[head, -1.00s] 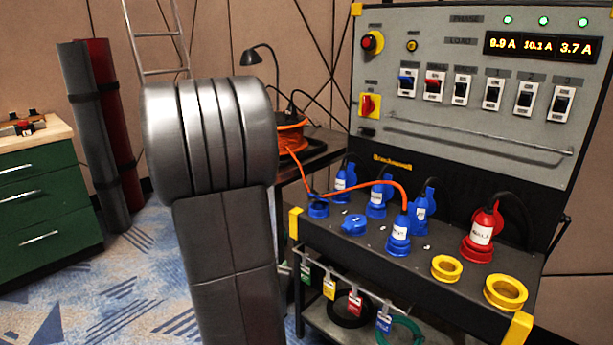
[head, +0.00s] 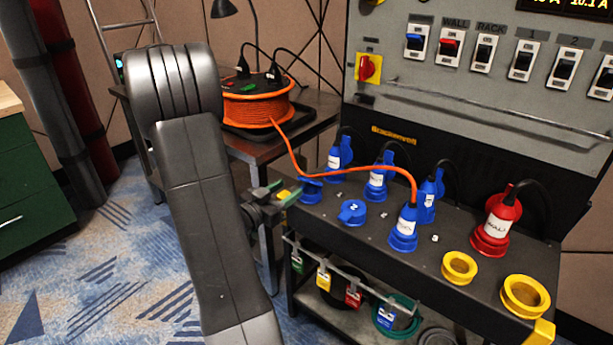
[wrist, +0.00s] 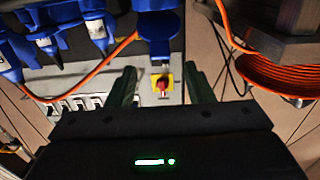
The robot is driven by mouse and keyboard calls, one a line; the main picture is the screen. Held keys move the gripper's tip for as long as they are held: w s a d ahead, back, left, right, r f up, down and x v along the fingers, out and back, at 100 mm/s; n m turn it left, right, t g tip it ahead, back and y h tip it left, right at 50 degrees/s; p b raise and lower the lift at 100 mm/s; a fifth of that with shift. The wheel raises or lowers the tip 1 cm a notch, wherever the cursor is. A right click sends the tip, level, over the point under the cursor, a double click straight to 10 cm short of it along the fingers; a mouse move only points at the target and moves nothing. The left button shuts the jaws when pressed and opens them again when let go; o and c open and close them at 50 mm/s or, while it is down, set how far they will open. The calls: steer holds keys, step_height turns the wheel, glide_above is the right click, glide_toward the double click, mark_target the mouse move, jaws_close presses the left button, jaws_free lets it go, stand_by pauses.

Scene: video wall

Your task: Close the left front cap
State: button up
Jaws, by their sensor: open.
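The left front socket (head: 311,190) is blue and sits at the left end of the bench's front row. Its cap (wrist: 158,24) shows as a blue disc at the top middle of the wrist view and seems to stand up, though its exact angle is hard to tell. My gripper (head: 284,194) is at the bench's left corner, just left of this socket, its fingers pointing towards it. In the wrist view my gripper (wrist: 163,86) has its two green fingers apart with nothing between them. The fingers look clear of the cap.
An orange cable (head: 345,172) runs from the reel (head: 255,110) past the socket to a blue plug (head: 403,232). Blue plugs (head: 376,180) stand behind, a red plug (head: 493,222) and yellow rings (head: 460,267) to the right.

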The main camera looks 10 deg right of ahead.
mark_target(307, 178)
steer(key=b+x, duration=0.1)
steer(key=x, duration=0.8)
steer(key=shift+w, duration=0.1)
steer(key=shift+c, duration=0.5)
jaws_close()
